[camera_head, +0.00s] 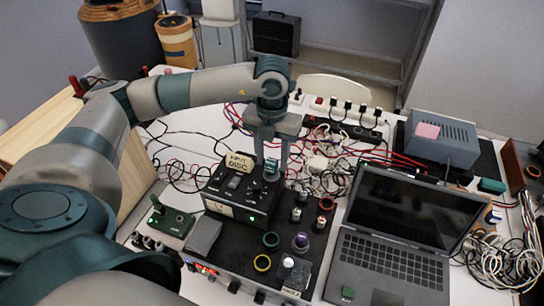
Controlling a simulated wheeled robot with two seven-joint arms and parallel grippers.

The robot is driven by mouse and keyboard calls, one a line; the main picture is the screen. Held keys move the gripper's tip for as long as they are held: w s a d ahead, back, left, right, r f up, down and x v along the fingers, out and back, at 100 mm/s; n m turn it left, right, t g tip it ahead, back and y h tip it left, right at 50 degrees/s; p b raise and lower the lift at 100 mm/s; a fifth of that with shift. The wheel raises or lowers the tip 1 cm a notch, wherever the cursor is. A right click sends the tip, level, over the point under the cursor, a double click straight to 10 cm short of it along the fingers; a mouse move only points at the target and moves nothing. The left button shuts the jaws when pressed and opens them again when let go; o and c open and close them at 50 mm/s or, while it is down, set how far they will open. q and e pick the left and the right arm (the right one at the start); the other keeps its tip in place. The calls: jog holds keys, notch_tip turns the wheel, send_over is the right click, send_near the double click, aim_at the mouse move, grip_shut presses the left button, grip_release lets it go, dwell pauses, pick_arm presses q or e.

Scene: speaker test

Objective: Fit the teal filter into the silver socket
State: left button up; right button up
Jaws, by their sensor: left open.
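My left gripper (274,160) points down over the black box with the "DISC" label (243,195), near its right end. Its fingers are apart. A small teal piece, which looks like the teal filter (271,166), shows between or just behind the fingertips; I cannot tell if they touch it. Several small cylinders stand on the panel, one purple-topped (300,241) and one pale silver (287,264); I cannot tell which is the silver socket. My right gripper is out of view.
An open laptop (390,262) stands right of the panel. A grey box (442,138) with a pink note is behind it. Tangled cables (325,160) and a power strip (350,128) fill the back. A green joystick box (173,221) sits at left.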

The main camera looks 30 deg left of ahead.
aim_at(273, 161)
pick_arm(q)
notch_tip(273, 161, up, 12)
jog(key=b, duration=0.4)
jog(key=shift+b, duration=0.35)
jog(key=shift+s, duration=0.1)
dwell(0.5)
